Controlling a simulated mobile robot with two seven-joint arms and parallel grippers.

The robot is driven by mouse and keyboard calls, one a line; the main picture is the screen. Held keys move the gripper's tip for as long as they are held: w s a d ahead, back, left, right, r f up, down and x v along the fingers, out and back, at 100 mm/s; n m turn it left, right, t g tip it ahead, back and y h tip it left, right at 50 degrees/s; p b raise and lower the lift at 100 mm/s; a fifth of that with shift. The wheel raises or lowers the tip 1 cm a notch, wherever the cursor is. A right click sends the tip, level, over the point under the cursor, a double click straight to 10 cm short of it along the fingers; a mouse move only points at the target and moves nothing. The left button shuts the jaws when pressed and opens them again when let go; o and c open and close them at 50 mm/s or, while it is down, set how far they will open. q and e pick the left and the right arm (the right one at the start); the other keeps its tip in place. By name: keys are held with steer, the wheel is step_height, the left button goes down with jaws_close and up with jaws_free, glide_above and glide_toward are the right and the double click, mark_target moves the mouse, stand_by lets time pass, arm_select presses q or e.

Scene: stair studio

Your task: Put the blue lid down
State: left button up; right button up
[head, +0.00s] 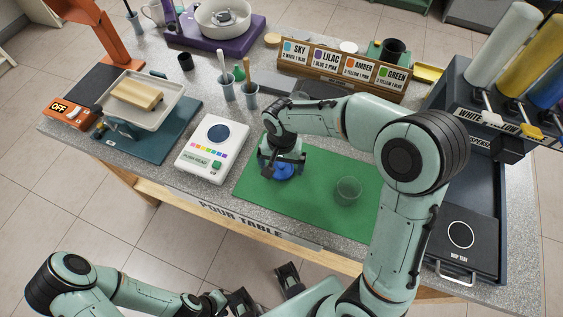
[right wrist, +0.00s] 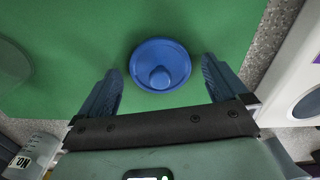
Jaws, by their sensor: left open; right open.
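The blue lid (head: 283,172) lies on the green mat (head: 262,193), near the mat's left part. In the right wrist view the blue lid (right wrist: 160,64) is round with a knob and lies knob up. My right gripper (head: 281,168) is open above the lid, partly hiding it in the head view. In the right wrist view the fingers of my right gripper (right wrist: 161,88) stand on either side of the lid's near edge, apart from it. My left gripper (head: 268,290) is open and empty in front of the table.
A clear cup (head: 348,190) stands on the mat to the right. A white scale (head: 212,150) is left of the mat. Cups with sticks (head: 227,88) and a label rack (head: 340,72) stand behind. A drip tray (head: 462,240) is at right.

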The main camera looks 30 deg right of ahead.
mark_target(281, 164)
step_height(281, 164, up, 12)
steer(key=p, duration=0.1)
steer(key=shift+r+p, duration=0.15)
steer(key=shift+p, duration=0.15)
stand_by(0.5)
